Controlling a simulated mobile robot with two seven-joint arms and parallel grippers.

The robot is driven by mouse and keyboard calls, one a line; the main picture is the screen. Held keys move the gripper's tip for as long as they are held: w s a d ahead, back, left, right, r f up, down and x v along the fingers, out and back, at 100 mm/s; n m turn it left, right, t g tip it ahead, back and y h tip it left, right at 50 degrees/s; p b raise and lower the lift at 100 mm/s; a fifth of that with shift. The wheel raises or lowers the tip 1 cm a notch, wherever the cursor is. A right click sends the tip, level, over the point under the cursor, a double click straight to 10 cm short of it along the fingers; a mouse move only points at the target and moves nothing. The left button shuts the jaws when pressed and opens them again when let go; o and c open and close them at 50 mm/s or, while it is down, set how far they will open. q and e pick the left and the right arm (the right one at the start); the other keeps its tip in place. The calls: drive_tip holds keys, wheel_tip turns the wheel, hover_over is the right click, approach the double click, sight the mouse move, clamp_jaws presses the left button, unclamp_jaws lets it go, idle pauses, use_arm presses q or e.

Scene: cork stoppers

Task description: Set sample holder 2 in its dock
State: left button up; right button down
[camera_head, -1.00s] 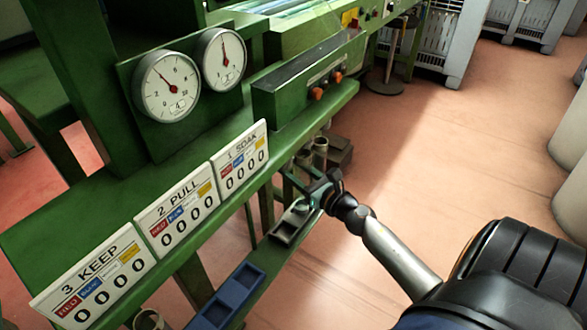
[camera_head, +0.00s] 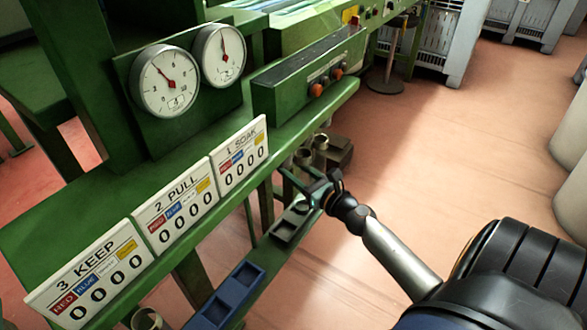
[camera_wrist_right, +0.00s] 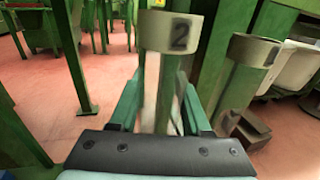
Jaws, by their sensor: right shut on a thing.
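Sample holder 2 (camera_wrist_right: 170,35) shows in the right wrist view as a pale ring marked "2" on a green stem. My right gripper (camera_wrist_right: 160,115) is shut on its stem, and the holder stands nearly upright between the fingers. In the head view my right gripper (camera_head: 308,183) is beside the green bench's right end, above the floor. A pale ring (camera_head: 304,157) shows just above the fingers there. Low along the bench are a dark two-recess tray (camera_head: 284,230) and a blue two-recess tray (camera_head: 238,283). I cannot tell which is the holder's dock. My left gripper is not in view.
A second pale-ringed holder (camera_wrist_right: 250,48) stands close on the right in the wrist view. The green bench (camera_head: 60,222) carries signs "1 SOAK", "2 PULL" and "3 KEEP" (camera_head: 90,275). Another ring (camera_head: 147,319) shows at lower left.

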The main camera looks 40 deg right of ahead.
drive_tip(key=shift+f+b, duration=0.35)
drive_tip(key=shift+f, duration=0.05)
drive_tip(key=shift+c, duration=1.4)
unclamp_jaws()
drive_tip(key=s, duration=1.2)
drive_tip(key=shift+s+d, duration=0.15)
drive_tip(key=shift+s, duration=0.15)
